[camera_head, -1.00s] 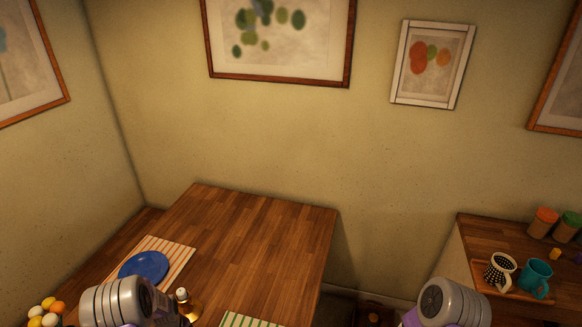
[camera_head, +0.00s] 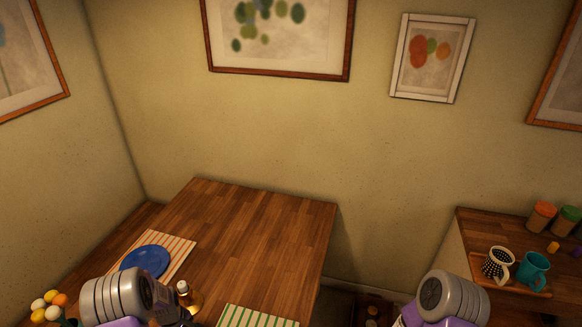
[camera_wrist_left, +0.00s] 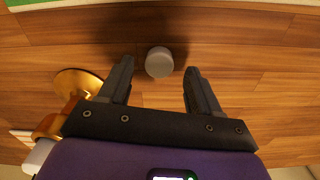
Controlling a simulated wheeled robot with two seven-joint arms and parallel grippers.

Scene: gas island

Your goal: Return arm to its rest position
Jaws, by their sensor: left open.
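My left arm (camera_head: 118,298) comes in at the bottom left of the head view, over the wooden table. My left gripper (camera_wrist_left: 159,68) is open in the left wrist view, with its two dark fingers apart. A round grey top of a small object (camera_wrist_left: 159,62) shows between the fingertips, with clear space on both sides. A golden object with a white top (camera_head: 188,298) stands beside the gripper; its golden base also shows in the left wrist view (camera_wrist_left: 78,84). My right arm (camera_head: 452,298) shows at the bottom right, but its gripper is out of view.
A blue plate (camera_head: 145,261) lies on a striped mat (camera_head: 178,250). A green-striped mat (camera_head: 255,317) lies at the front. The wooden table (camera_head: 255,230) is clear at the back. Mugs (camera_head: 533,268) and spice jars (camera_head: 541,217) stand on the right counter. Colourful balls (camera_head: 45,305) show lower left.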

